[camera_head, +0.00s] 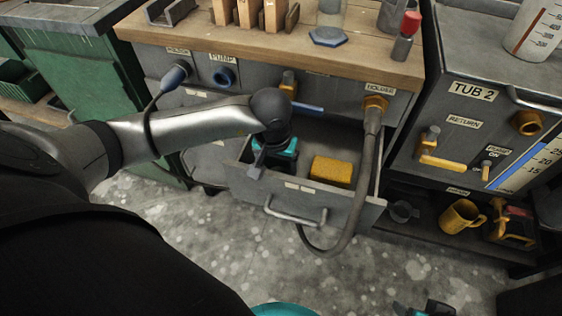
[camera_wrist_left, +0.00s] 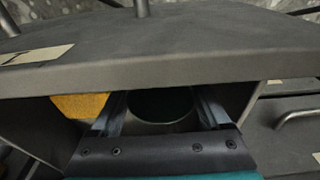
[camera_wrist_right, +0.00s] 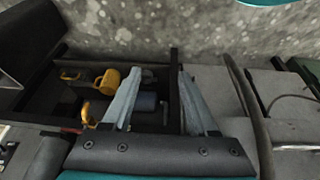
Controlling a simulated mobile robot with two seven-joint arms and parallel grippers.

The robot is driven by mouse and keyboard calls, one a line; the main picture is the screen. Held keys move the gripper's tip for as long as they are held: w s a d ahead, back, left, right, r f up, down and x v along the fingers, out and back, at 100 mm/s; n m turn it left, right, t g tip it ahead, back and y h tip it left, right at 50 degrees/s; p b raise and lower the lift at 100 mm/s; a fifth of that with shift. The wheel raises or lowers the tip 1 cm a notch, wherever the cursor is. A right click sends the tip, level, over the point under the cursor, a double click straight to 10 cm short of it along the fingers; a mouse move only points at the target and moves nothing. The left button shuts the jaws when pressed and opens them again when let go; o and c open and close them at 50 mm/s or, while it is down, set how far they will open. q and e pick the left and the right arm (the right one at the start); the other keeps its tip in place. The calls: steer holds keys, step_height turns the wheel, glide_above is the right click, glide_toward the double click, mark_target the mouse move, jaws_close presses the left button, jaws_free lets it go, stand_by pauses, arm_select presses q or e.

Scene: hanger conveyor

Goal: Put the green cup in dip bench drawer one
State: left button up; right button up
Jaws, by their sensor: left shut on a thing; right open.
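My left gripper (camera_head: 260,163) reaches down into an open drawer (camera_head: 345,212) of the grey bench. In the left wrist view its fingers (camera_wrist_left: 160,105) are shut on a round, dark green cup (camera_wrist_left: 163,106), seen at its open mouth. The gripper hides the cup in the head view, and I cannot tell whether the cup touches the drawer floor. The drawer's front label is too small to read. My right gripper (camera_wrist_right: 152,85) is open and empty, low at the right; its dark tip also shows at the bottom of the head view (camera_head: 428,308).
A yellow block (camera_head: 332,171) lies in the drawer, right of my left gripper. A hose (camera_head: 370,165) hangs across the drawer's right side. A yellow mug (camera_head: 460,216) and a drill (camera_head: 512,225) sit on the low shelf under Tub 2.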

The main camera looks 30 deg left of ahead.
arm_select(q)
steer(key=shift+w+a+f+b, duration=0.15)
steer(key=shift+w+b, duration=0.1)
steer(key=shift+w, duration=0.4)
steer(key=shift+w+a+r+b, duration=0.1)
steer(key=shift+w+b, duration=0.15)
steer(key=shift+w, duration=0.35)
steer(key=shift+f, duration=0.4)
steer(key=shift+f+b, duration=0.15)
steer(key=shift+b, duration=0.2)
arm_select(e)
step_height(320, 180, up, 4)
steer(key=shift+a+f+t, duration=0.15)
steer(key=shift+f+t, duration=0.05)
steer(key=shift+t, duration=0.2)
arm_select(q)
steer(key=shift+f, duration=0.15)
steer(key=o, duration=1.3)
steer(key=shift+o, duration=0.2)
arm_select(e)
steer(key=shift+w+a+f+t+y, duration=0.2)
steer(key=shift+w+a+t+y, duration=0.1)
steer(key=shift+w+a, duration=0.05)
